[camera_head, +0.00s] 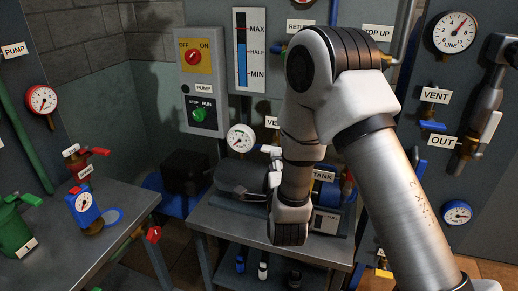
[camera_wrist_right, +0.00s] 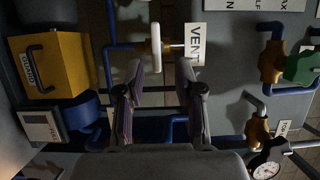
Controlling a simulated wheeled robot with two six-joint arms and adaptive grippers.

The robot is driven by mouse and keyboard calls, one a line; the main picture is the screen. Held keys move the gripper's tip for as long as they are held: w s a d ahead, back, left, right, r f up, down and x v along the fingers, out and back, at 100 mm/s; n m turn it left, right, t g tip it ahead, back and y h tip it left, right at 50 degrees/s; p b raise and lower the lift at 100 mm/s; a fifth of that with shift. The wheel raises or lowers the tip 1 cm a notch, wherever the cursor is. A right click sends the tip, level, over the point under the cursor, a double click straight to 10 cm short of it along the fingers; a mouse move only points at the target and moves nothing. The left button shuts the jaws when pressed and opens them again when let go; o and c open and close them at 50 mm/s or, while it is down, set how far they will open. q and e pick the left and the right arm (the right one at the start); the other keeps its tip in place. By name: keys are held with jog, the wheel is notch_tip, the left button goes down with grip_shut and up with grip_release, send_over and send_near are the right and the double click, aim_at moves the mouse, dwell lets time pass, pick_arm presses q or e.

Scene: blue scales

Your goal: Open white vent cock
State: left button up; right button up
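The white vent cock handle (camera_wrist_right: 155,50) stands on a brass-coloured body beside the VENT label (camera_wrist_right: 195,45) in the right wrist view. My right gripper (camera_wrist_right: 160,76) is open and empty. Its two dark fingers point toward the handle, whose near end appears between the fingertips. I cannot tell the depth gap. My left gripper is out of view.
A yellow box (camera_wrist_right: 52,66) and blue pipes lie close by in the right wrist view. A green-handled valve (camera_wrist_right: 300,66) is on its right. In the head view, a white gauge (camera_head: 240,138) and a blue tank (camera_head: 328,192) flank the work area. My right arm hides much of the middle.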

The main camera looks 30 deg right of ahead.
aim_at(272, 148)
jog(key=p+x, duration=0.1)
jog(key=x, duration=0.6)
jog(key=shift+w+f+p, duration=0.2)
jog(key=shift+f+p, duration=0.05)
jog(key=shift+p, duration=0.15)
jog(key=shift+s+r, duration=0.1)
grip_shut()
